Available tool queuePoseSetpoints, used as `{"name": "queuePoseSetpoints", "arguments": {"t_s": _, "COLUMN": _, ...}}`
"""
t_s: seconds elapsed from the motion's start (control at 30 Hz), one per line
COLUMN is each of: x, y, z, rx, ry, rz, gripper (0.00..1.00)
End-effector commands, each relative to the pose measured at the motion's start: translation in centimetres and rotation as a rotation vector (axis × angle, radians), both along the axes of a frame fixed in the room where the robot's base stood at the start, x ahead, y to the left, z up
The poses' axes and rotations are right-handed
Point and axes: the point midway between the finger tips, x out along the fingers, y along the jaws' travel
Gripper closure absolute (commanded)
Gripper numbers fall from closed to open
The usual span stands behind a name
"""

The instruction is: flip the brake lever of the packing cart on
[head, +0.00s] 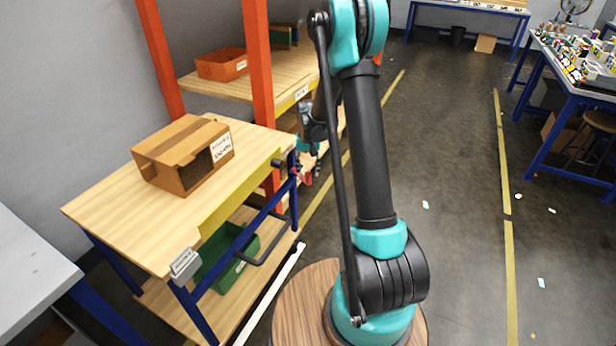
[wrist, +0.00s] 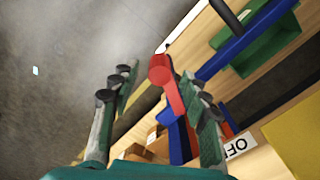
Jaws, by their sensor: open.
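The packing cart (head: 95,205) has a wooden top, a yellow side panel and blue legs, at the left of the head view. In the wrist view its brake lever (wrist: 167,86) is red with a rounded end. My gripper (wrist: 155,76) is open, with its fingers on either side of the lever. The lever is closer to the right finger; I cannot tell whether they touch. A white label (wrist: 240,145), partly hidden by that finger, shows upside-down letters like "OF". In the head view my gripper (head: 311,160) is at the cart's far right corner, small and partly hidden by my arm.
A cardboard box (head: 170,158) stands on the cart top. A green bin (head: 215,275) sits on its lower shelf, behind a dark handle (head: 265,250). An orange-posted shelf (head: 258,70) stands just behind the cart. The floor to the right is mostly clear.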

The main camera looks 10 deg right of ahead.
Motion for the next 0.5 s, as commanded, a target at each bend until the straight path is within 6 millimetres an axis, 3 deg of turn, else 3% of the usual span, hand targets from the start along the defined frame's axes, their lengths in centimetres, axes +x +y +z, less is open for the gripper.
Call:
{"name": "queuePoseSetpoints", "arguments": {"t_s": 0.2, "x": 0.0, "y": 0.0, "z": -2.5, "rx": 0.000, "ry": 0.000, "rz": 0.000, "gripper": 0.54}}
{"name": "queuePoseSetpoints", "arguments": {"t_s": 0.5, "x": 0.0, "y": 0.0, "z": -3.2, "rx": 0.000, "ry": 0.000, "rz": 0.000, "gripper": 0.54}}
